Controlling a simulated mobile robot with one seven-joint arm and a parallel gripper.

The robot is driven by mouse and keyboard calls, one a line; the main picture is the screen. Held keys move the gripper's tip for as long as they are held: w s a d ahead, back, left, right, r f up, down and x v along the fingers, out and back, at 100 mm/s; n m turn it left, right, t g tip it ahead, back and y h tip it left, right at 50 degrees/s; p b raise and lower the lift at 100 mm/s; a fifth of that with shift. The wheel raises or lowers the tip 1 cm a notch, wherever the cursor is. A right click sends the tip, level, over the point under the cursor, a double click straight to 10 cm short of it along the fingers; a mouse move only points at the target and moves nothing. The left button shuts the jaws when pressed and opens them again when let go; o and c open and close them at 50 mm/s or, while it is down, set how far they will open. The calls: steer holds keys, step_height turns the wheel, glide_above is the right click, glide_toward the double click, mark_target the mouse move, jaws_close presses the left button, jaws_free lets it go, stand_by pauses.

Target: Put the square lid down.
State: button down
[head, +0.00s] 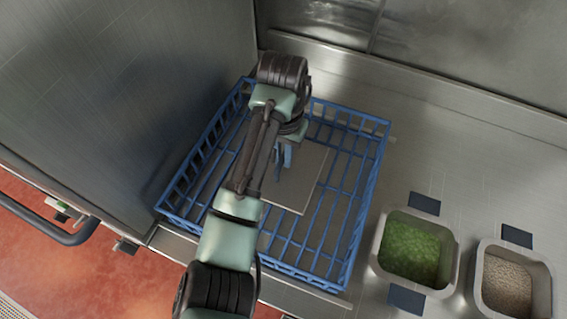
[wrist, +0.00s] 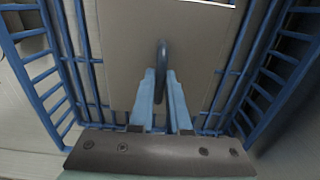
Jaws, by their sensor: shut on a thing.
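The square lid (head: 297,190) is a flat grey plate with a dark looped handle (wrist: 161,62). In the wrist view the lid (wrist: 120,55) fills the middle, in front of my fingers. My gripper (wrist: 162,88) has its light-blue fingers closed around the handle. In the head view my gripper (head: 283,160) is partly hidden by my arm, above the lid. The lid is over the inside of the blue wire basket (head: 345,232). I cannot tell whether it touches the basket's floor.
The basket stands on a steel counter (head: 400,150) against a tall steel wall panel (head: 120,90) on the left. A bin of green bits (head: 415,250) and a bin of pale grains (head: 510,285) stand to the right of the basket. Basket walls rise on both sides of the lid.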

steer(key=shift+f, duration=2.05)
steer(key=shift+f, duration=0.1)
steer(key=c, duration=0.9)
jaws_free()
step_height(320, 180, up, 12)
steer(key=p, duration=0.2)
steer(key=shift+p, duration=0.3)
